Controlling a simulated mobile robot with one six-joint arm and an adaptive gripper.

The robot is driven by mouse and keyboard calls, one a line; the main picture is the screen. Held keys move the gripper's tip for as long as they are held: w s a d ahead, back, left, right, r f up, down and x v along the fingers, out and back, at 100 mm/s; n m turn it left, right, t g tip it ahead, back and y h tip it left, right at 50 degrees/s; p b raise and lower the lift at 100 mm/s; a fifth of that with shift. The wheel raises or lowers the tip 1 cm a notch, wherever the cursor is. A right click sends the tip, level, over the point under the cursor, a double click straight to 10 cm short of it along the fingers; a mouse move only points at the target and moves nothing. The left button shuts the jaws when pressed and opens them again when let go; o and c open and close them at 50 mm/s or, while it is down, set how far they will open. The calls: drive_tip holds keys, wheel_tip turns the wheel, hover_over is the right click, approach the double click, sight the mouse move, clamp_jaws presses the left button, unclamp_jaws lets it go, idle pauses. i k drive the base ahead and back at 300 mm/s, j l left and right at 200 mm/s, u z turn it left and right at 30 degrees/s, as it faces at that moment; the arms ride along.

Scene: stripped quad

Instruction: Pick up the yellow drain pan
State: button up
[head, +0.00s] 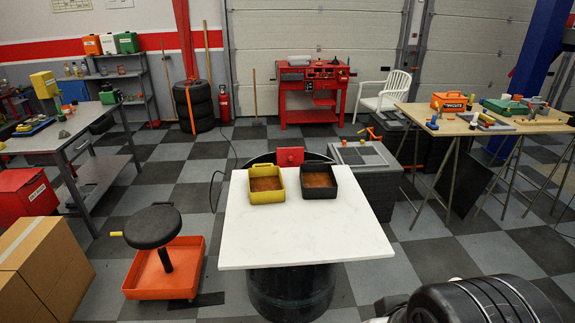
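The yellow drain pan (267,197) stands upright near the far edge of a white tabletop (300,237), left of the middle. Its rim is open at the top, and a brown, rusty-looking surface shows inside. A black pan (320,194) of similar shape and size, also brown inside, stands close to its right. My gripper is not in view.
A small red item (290,157) is behind the pans. A black stool (153,227) with an orange tray base (165,270) stands left of the table. The tabletop's near part is clear. A large black shape (485,302) fills the bottom right corner.

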sight(266, 183)
drive_tip(key=k+z, duration=0.1)
drive_tip(key=k, duration=0.5)
drive_tip(key=k+l+z, duration=0.1)
drive_tip(key=k, duration=0.5)
drive_tip(key=i+j+z, duration=0.15)
drive_tip(key=z, duration=0.3)
drive_tip(key=i+j+z, duration=0.1)
drive_tip(key=z, duration=0.3)
drive_tip(key=j+z, duration=0.25)
drive_tip(key=z, duration=0.2)
drive_tip(key=i+j, duration=0.15)
drive_tip(key=j, duration=0.55)
drive_tip(key=i+j, duration=0.2)
drive_tip(key=j, duration=0.45)
drive_tip(key=i+j, duration=0.15)
drive_tip(key=j, duration=0.55)
drive_tip(key=i+j, duration=0.15)
drive_tip(key=j, duration=0.55)
drive_tip(key=i+j, duration=0.15)
drive_tip(key=j, duration=0.5)
drive_tip(key=i+j, duration=0.2)
drive_tip(key=j, duration=0.5)
drive_tip(key=i+j, duration=0.15)
drive_tip(key=j, duration=0.55)
drive_tip(key=i+j, duration=0.15)
drive_tip(key=j, duration=0.55)
